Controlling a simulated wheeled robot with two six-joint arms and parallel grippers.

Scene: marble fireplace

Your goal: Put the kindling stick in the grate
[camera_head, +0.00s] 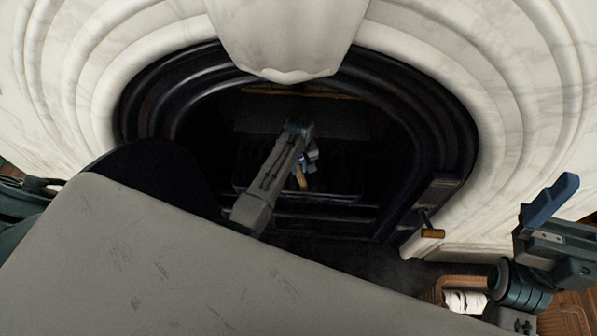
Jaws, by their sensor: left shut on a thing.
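My left arm reaches into the dark opening of the marble fireplace. My left gripper (306,164) is small and partly hidden by its own arm, and is shut on a short tan piece, seemingly the kindling stick (301,178). The stick points downward in front of the black grate (345,196). I cannot tell whether it touches the grate. The grate's inside is very dark.
The black metal arch (455,130) and white marble surround (510,100) frame the opening. A brass-coloured handle (433,233) sticks out at its lower right. A wooden container with white contents (465,300) stands on the floor near my right arm. A large grey panel blocks the lower left.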

